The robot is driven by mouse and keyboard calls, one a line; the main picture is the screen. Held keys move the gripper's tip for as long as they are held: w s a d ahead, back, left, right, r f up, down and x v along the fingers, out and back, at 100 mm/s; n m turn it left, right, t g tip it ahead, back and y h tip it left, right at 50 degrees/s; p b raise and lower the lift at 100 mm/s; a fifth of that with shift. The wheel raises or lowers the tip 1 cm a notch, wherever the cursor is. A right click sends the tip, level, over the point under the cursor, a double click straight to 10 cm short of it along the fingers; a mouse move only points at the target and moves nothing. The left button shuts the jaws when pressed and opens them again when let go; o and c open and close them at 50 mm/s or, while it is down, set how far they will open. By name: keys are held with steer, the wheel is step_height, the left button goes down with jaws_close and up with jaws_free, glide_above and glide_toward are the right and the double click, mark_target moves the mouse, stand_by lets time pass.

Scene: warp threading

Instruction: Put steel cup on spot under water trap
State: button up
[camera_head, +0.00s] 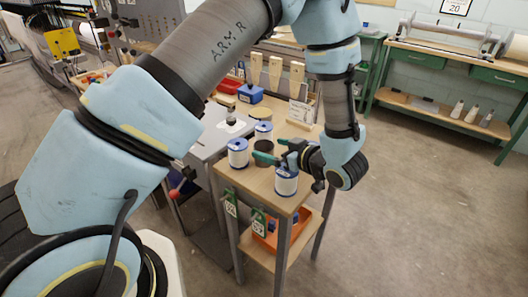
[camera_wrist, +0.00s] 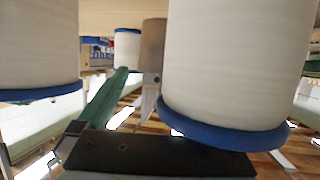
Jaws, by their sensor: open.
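My gripper (camera_head: 281,151) is low over the wooden table top, pointing left, with its green fingers open. A small dark grey round vessel (camera_head: 263,147), seemingly the steel cup, stands just left of the fingertips, among white spools. In the wrist view the open fingers (camera_wrist: 136,84) show a green one at left. A grey-brown upright cylinder (camera_wrist: 153,42) is just ahead, perhaps the same cup; I cannot tell whether a finger touches it. The water trap may be the small dark-topped object (camera_head: 231,116) over a white patch on the grey surface; its spot is not clear.
White spools with blue rims stand close around my gripper: one at left (camera_head: 238,153), one in front (camera_head: 286,181), one behind. They crowd the wrist view, including a large near one (camera_wrist: 240,60). Floor at right is clear.

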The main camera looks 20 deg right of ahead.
steer(key=shift+x, duration=0.85)
steer(key=shift+c, duration=0.2)
steer(key=shift+r, duration=0.15)
steer(key=c, duration=1.4)
